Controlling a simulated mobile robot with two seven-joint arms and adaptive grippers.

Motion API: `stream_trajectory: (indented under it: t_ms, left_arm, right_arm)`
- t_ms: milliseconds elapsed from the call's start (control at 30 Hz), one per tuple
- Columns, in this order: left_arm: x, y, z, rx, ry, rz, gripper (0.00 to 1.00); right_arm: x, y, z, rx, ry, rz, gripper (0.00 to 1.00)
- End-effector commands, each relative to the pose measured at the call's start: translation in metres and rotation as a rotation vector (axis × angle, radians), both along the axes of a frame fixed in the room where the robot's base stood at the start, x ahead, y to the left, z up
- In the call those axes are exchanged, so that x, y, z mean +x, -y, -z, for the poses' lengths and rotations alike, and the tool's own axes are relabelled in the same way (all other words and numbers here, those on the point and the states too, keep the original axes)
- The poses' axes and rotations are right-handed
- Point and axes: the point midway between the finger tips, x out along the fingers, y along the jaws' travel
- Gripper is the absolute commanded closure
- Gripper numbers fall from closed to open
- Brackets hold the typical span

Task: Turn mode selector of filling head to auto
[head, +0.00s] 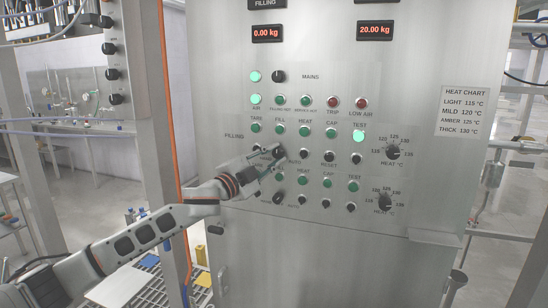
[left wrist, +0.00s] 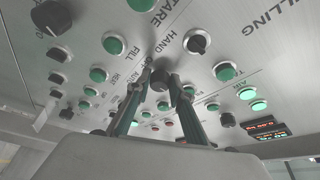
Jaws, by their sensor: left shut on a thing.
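The filling mode selector, a small black knob (head: 279,152), sits on the steel control panel (head: 235,45) under the green FILL lamp (head: 279,129). In the left wrist view the dark knob (left wrist: 160,80) is between my fingertips, by the HAND, OFF and AUTO lettering. My left gripper (head: 273,160) reaches in from the left and is shut on this knob; it also shows in the left wrist view (left wrist: 163,88). The fingers cover part of the knob, so I cannot tell which position it points to. My right gripper is not in view.
Several similar knobs and lamps crowd the panel around my gripper, including a black knob to the right (head: 303,153) and a lower row knob (head: 278,197). Two heat dials (head: 393,152) sit further right. An orange cable (head: 168,100) runs down the panel's left side.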

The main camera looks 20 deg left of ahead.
Motion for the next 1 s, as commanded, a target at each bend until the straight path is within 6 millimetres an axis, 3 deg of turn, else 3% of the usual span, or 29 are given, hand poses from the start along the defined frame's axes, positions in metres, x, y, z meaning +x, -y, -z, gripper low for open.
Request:
stream_trajectory:
  t_ms: [500,1000]
  left_arm:
    - [0.0001,-0.0014,-0.0057,0.455,0.018,-0.001,1.0]
    - [0.0,-0.0004,-0.0049,0.649,0.022,0.0,1.0]
  right_arm:
    - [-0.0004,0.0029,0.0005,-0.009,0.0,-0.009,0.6]
    - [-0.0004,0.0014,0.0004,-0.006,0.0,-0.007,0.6]
